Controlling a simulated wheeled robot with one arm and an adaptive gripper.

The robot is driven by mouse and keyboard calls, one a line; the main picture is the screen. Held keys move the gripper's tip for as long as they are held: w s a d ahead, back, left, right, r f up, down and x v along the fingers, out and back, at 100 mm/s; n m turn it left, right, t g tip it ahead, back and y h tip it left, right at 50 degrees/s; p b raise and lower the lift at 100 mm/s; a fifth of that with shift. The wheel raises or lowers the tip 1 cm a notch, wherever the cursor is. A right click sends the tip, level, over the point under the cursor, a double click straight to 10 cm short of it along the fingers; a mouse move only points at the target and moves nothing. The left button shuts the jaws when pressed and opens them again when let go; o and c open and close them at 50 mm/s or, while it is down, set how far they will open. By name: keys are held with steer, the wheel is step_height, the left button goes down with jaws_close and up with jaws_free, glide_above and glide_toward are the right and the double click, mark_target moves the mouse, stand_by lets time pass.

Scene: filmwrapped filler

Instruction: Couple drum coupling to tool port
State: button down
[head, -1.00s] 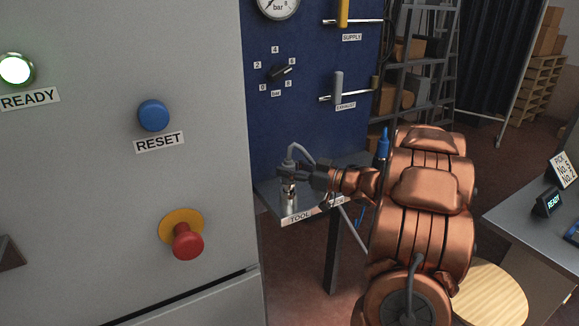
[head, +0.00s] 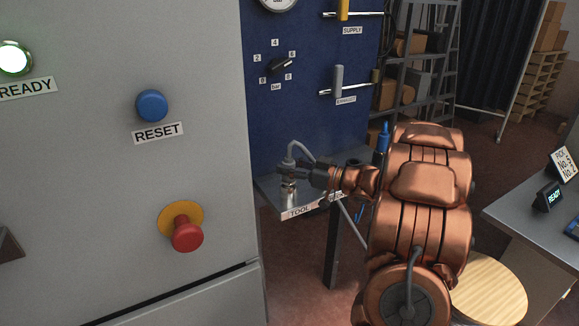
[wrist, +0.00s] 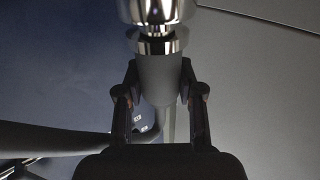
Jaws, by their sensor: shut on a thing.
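My gripper (head: 289,171) is at the small shelf marked TOOL (head: 268,190), beside the blue panel. Its two fingers (wrist: 160,98) are shut on the drum coupling, a grey cylinder (wrist: 158,78) with a chrome collar (wrist: 160,43). A grey hose (head: 303,150) curves from the coupling's top. The chrome tool port (head: 289,188) stands on the shelf right below the coupling. In the wrist view the port (wrist: 150,10) is at the top edge, in line with the collar, with a narrow neck between them. I cannot tell whether they are locked.
A grey cabinet with a blue RESET button (head: 151,106), a red stop button (head: 187,236) and a lit READY lamp (head: 14,59) stands close on the left. The blue panel carries SUPPLY (head: 343,9) and exhaust (head: 338,79) levers. A desk (head: 530,222) is at right.

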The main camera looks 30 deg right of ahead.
steer(key=shift+f, duration=0.3)
stand_by(0.5)
steer(key=c, duration=0.7)
jaws_free()
steer(key=shift+o, duration=0.2)
steer(key=v, duration=1.2)
